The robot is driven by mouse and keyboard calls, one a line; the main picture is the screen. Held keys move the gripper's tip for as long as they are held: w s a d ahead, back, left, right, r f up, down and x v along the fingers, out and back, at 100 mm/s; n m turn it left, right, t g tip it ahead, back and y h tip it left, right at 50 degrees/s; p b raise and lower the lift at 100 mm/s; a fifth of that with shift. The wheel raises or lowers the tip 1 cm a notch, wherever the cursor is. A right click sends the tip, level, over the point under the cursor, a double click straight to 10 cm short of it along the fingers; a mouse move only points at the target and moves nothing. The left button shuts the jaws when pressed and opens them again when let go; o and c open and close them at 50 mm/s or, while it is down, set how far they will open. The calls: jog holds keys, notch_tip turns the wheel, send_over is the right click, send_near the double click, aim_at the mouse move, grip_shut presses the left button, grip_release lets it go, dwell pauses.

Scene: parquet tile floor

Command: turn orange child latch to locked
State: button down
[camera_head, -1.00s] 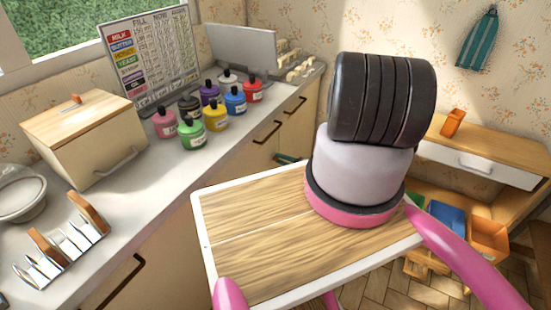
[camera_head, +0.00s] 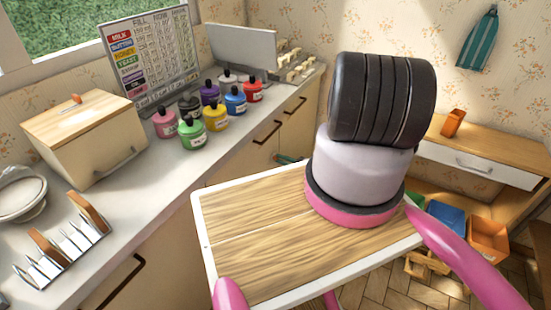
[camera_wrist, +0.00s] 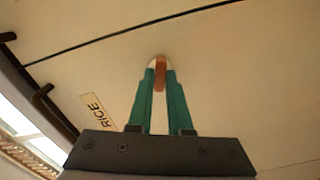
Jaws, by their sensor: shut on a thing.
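The orange latch (camera_wrist: 160,76) shows in the wrist view as a small orange-brown bar on a cream cabinet front. It points up and down in that picture, between my fingertips. My gripper (camera_wrist: 161,72) has two teal fingers and is shut on the latch. Its fingertips hide the latch's sides. The latch cannot be made out there, and no locked or unlocked mark is readable.
The counter (camera_head: 150,190) holds a bread box (camera_head: 85,135), several coloured bottles (camera_head: 215,117) and a toast rack (camera_head: 62,245). A wooden shelf unit (camera_head: 500,150) stands at right.

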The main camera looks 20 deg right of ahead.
jog(key=m, duration=0.4)
dwell(0.3)
jog(key=shift+m, duration=2)
jog(key=m, duration=0.4)
